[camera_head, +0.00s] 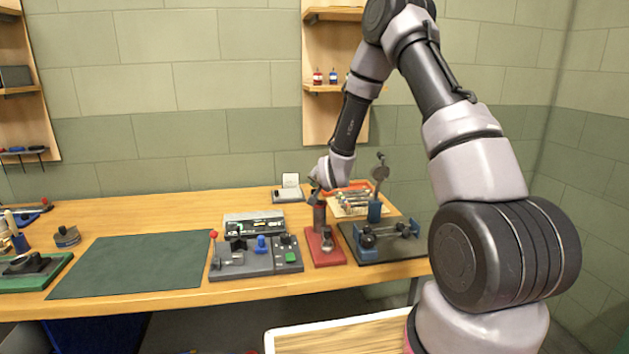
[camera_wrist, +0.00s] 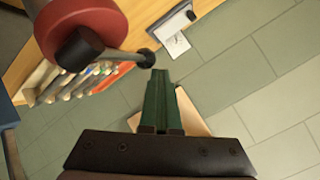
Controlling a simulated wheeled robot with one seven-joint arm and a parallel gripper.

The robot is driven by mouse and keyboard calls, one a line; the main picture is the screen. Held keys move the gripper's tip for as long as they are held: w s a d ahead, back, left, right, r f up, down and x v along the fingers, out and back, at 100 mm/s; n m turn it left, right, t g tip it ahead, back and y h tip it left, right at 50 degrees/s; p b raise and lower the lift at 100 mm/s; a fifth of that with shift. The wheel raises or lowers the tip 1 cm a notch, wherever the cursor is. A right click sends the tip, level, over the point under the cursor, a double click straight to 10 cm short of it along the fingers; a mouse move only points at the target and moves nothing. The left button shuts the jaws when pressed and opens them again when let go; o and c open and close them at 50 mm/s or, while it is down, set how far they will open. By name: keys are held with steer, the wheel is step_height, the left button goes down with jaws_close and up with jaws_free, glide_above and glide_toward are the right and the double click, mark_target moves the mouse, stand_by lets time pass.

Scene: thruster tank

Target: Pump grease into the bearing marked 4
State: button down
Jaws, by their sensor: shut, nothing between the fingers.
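A red-based device (camera_head: 325,250) with an upright cylinder stands on the bench, probably the grease pump. In the wrist view a red round body (camera_wrist: 105,18) carries a dark hub and a grey lever ending in a black knob (camera_wrist: 147,58). My gripper (camera_wrist: 160,72) has its green fingers together and empty, with the tips just beside this knob; contact cannot be told. In the head view my gripper (camera_head: 315,185) is small and partly hidden at the top of the device. A dark plate (camera_head: 400,248) with blue-mounted parts sits to the right; no bearing number is readable.
A grey control panel (camera_head: 255,262) stands left of the red base, and a dark green mat (camera_head: 135,265) lies further left. An orange tray (camera_head: 358,187) with several slim items is behind. A small white card (camera_head: 290,181) stands at the back.

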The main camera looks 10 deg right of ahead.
stand_by(0.8)
steer(key=shift+s+r, duration=0.25)
steer(key=shift+r, duration=0.6)
steer(key=shift+s+r, duration=0.2)
steer(key=shift+r, duration=0.65)
steer(key=shift+s+r, duration=0.25)
steer(key=shift+r, duration=0.6)
steer(key=shift+s+r, duration=0.2)
steer(key=shift+r, duration=0.6)
steer(key=shift+s+r, duration=0.2)
steer(key=shift+r, duration=0.65)
steer(key=shift+s+r, duration=0.2)
steer(key=shift+r, duration=0.6)
steer(key=shift+r, duration=0.1)
